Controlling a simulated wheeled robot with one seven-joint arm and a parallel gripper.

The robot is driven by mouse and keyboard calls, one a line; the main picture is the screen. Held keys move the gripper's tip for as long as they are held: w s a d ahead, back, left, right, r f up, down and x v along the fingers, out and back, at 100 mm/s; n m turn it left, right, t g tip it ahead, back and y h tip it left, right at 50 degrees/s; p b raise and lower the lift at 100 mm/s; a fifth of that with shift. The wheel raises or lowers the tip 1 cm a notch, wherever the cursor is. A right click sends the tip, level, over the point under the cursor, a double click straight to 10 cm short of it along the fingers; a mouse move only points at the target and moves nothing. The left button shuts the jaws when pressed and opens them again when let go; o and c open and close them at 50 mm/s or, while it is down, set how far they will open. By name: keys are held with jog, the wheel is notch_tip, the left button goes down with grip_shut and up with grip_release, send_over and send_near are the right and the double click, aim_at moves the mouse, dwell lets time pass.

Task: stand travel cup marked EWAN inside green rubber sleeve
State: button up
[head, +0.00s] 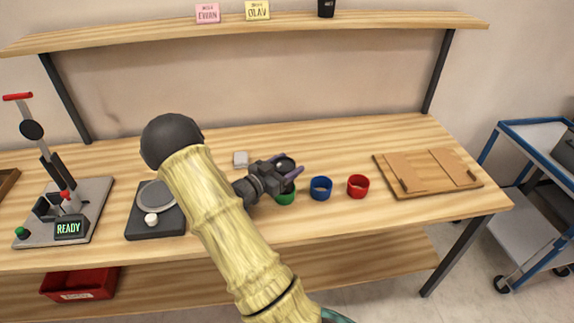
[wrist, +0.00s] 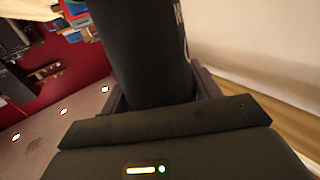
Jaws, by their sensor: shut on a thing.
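A dark travel cup is held in my gripper (head: 297,166); its round top (head: 284,163) shows between the fingers in the head view. In the wrist view the black cup (wrist: 145,50) fills the space between the two fingers. Pale lettering shows at its right edge, but I cannot read it. The green rubber sleeve (head: 286,198) is on the bench directly below the cup in the head view, partly hidden by my gripper. I cannot tell whether the cup's base is above the sleeve or inside it.
A blue sleeve (head: 321,188) and a red sleeve (head: 358,186) stand to the right, then a wooden board (head: 428,172). A dark plate device (head: 155,222) and a READY lever press (head: 68,228) are left. The shelf (head: 380,23) holds EWAN (head: 207,13) and OLAV (head: 257,10) cards and a dark cup (head: 326,8).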

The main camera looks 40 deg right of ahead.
jog(key=shift+f+b, duration=0.85)
jog(key=shift+f, duration=0.45)
jog(key=o, duration=1)
jog(key=shift+o, duration=0.2)
jog(key=shift+r, duration=0.1)
jog(key=shift+r+p, duration=3)
jog(key=shift+r, duration=0.95)
